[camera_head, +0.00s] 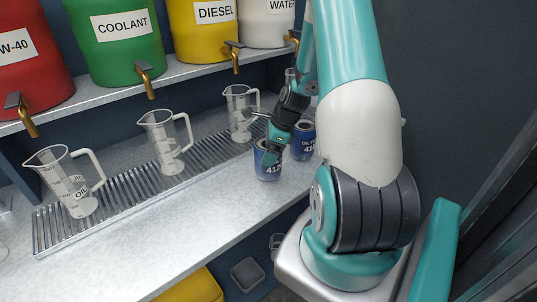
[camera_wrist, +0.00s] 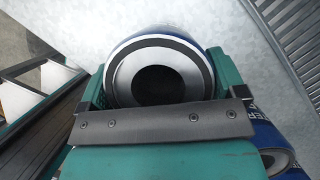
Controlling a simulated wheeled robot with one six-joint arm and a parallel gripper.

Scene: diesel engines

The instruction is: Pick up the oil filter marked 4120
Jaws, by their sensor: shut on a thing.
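A blue oil filter (camera_head: 267,172) is upright on or just above the metal bench; I cannot tell which. Its label starts "41" and the rest is too small or covered to read surely. My gripper (camera_head: 272,150) is shut on it from above. In the wrist view the filter's round end (camera_wrist: 155,50), with a dark centre hole, sits between the jaws of my gripper (camera_wrist: 155,85). A second blue filter (camera_head: 303,146) stands behind and to the right, its label partly hidden by my arm. It also shows at the lower right of the wrist view (camera_wrist: 278,158).
Measuring jugs (camera_head: 166,143) stand on a slotted drain grate (camera_head: 130,190) to the left. Above them a shelf holds red, green (camera_head: 115,40), yellow and white drums with taps. The bench front (camera_head: 190,215) is clear left of the filters.

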